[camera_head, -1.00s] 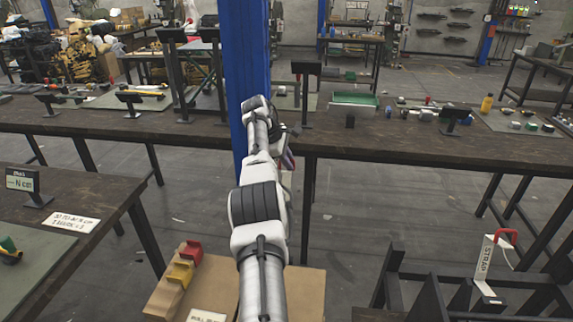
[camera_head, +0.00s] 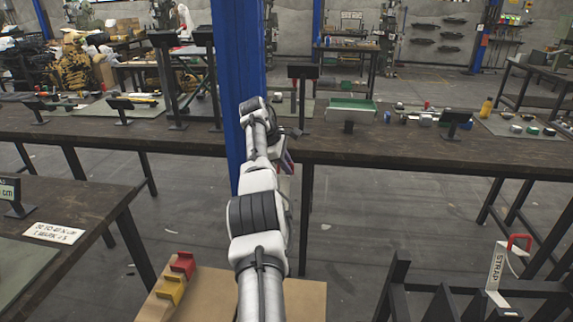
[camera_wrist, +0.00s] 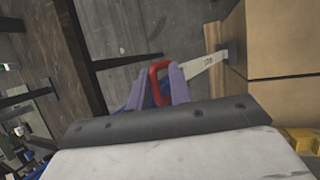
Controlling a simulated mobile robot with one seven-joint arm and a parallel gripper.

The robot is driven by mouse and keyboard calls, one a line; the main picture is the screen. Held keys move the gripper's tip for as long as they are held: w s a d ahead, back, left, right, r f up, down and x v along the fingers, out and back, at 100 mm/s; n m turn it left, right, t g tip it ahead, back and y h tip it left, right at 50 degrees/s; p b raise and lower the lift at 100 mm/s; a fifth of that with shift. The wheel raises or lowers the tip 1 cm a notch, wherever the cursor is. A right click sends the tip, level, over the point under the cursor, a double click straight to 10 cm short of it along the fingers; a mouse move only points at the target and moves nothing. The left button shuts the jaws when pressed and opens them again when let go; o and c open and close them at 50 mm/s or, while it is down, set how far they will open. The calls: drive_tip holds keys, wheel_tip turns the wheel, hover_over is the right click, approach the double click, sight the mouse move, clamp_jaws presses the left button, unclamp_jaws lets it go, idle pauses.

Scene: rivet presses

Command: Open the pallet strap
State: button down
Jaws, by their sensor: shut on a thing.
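A red handle (camera_wrist: 154,72) on a pale, lettered strap (camera_wrist: 208,63) shows in the wrist view, with the strap running toward a cardboard-brown box (camera_wrist: 280,92). My gripper (camera_wrist: 160,88) has its purple fingers on either side of the red handle and is shut on it. Another white strap piece marked STRAP (camera_head: 497,266), with a red handle (camera_head: 520,242), stands upright at the lower right beside a black frame, apart from my arm.
A brown box (camera_head: 305,298) with red (camera_head: 182,263) and yellow (camera_head: 170,288) pieces on top lies below my arm. A blue post (camera_head: 237,80) and a long dark bench (camera_head: 400,150) stand ahead. A dark table (camera_head: 75,205) is at left. Bare floor shows at centre right.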

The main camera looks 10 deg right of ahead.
drive_tip(key=shift+s+f, duration=0.1)
drive_tip(key=shift+f, duration=0.3)
drive_tip(key=c, duration=1.5)
unclamp_jaws()
drive_tip(key=shift+c, duration=0.2)
drive_tip(key=p+v, duration=0.1)
drive_tip(key=v, duration=1.3)
drive_tip(key=shift+r, duration=0.3)
